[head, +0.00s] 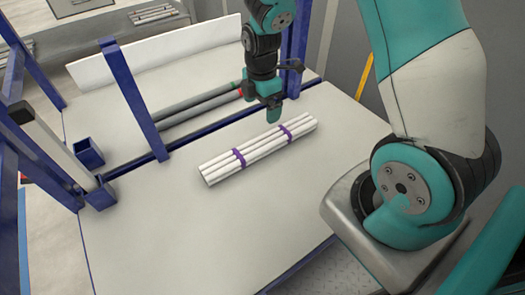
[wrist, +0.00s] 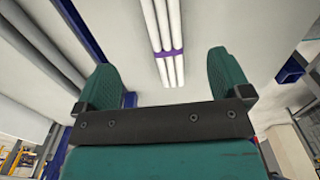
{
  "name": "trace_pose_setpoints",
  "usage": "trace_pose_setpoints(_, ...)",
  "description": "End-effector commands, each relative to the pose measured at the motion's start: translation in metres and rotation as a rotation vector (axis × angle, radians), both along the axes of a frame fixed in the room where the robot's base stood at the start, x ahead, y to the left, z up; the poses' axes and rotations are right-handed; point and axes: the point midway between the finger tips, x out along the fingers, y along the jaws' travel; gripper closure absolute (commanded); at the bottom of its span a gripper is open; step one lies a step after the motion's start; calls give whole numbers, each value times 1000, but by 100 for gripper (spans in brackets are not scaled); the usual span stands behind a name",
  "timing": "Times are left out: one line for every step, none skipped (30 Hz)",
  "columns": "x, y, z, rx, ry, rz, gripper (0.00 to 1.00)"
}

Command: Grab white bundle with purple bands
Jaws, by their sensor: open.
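The white bundle with purple bands (head: 262,150) lies flat on the light table (head: 160,235), running from lower left to upper right in the head view. It is several white pipes held by two purple bands. My gripper (head: 274,112) is above the table near the upper side of the bundle, apart from it. In the wrist view the bundle (wrist: 164,30) shows beyond the fingers with one purple band visible. It lines up between the two teal fingers of my gripper (wrist: 162,75), which are spread with nothing between them.
Grey pipes (head: 200,103) lie behind the bundle, beside my gripper. Blue posts (head: 133,98) stand at the table's back edge, and a white board (head: 150,50) is behind them. The table in front of and left of the bundle is clear.

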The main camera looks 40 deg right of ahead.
Motion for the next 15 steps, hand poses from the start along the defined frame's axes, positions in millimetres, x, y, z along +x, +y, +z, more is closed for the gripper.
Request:
trace_pose_setpoints(-1,-1,-17,1,6,-2,4)
trace_pose_setpoints(-1,-1,-24,1,6,-2,4)
trace_pose_setpoints(-1,-1,-33,1,6,-2,4)
trace_pose_setpoints(-1,-1,-41,1,5,-2,4)
trace_pose_setpoints(-1,-1,-47,1,6,-2,4)
trace_pose_setpoints(-1,0,-56,1,5,-2,4)
trace_pose_setpoints(-1,0,-62,1,5,-2,4)
trace_pose_setpoints(-1,0,-68,1,5,-2,4)
trace_pose_setpoints(-1,0,-74,1,4,-2,4)
trace_pose_setpoints(-1,0,-79,1,3,-3,4)
trace_pose_setpoints(-1,0,-82,1,3,-2,4)
trace_pose_setpoints(-1,0,-86,1,3,-3,4)
trace_pose_setpoints(-1,0,-88,1,3,-3,4)
trace_pose_setpoints(-1,0,-90,1,2,-3,4)
trace_pose_setpoints(-1,0,-91,1,1,-3,4)
